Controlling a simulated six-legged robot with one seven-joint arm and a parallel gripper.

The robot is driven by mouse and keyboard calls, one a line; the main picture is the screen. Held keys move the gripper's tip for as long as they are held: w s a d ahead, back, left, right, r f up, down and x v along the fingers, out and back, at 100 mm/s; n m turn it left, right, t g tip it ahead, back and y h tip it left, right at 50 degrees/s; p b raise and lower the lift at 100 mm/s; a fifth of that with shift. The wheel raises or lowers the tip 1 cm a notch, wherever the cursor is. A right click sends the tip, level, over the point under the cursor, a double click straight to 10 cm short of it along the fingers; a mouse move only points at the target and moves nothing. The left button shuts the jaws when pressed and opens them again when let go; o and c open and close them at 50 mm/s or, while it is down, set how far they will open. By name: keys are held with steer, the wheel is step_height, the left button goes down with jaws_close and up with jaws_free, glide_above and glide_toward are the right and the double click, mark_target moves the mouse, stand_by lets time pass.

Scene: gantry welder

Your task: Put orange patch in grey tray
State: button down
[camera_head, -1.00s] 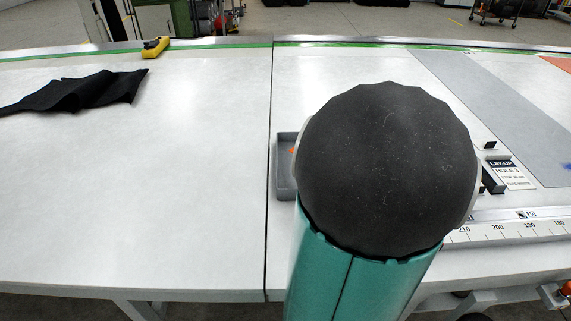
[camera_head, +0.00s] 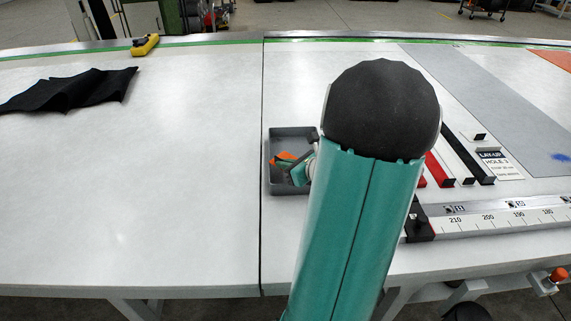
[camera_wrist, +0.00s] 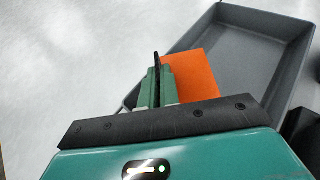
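The orange patch (camera_head: 285,157) shows at the gripper's fingers, within the outline of the grey tray (camera_head: 289,188). In the wrist view the orange patch (camera_wrist: 195,75) sticks out to the right of the fingers, in front of the grey tray (camera_wrist: 250,45). My gripper (camera_wrist: 158,75) has its fingers close together and looks shut on the patch; the fingers hide the patch's left part. In the head view my gripper (camera_head: 299,163) is over or just inside the tray, partly hidden by my arm. I cannot tell whether the patch touches the tray floor.
A black cloth (camera_head: 70,90) and a yellow tool (camera_head: 145,45) lie at the left. To the right are red, white and black bars (camera_head: 465,153), a label (camera_head: 498,163) and a steel ruler (camera_head: 500,217). The table's left middle is clear.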

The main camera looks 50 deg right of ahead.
steer(key=shift+f, duration=0.4)
steer(key=c, duration=1.6)
jaws_free()
steer(key=shift+c, duration=0.2)
steer(key=shift+r, duration=0.1)
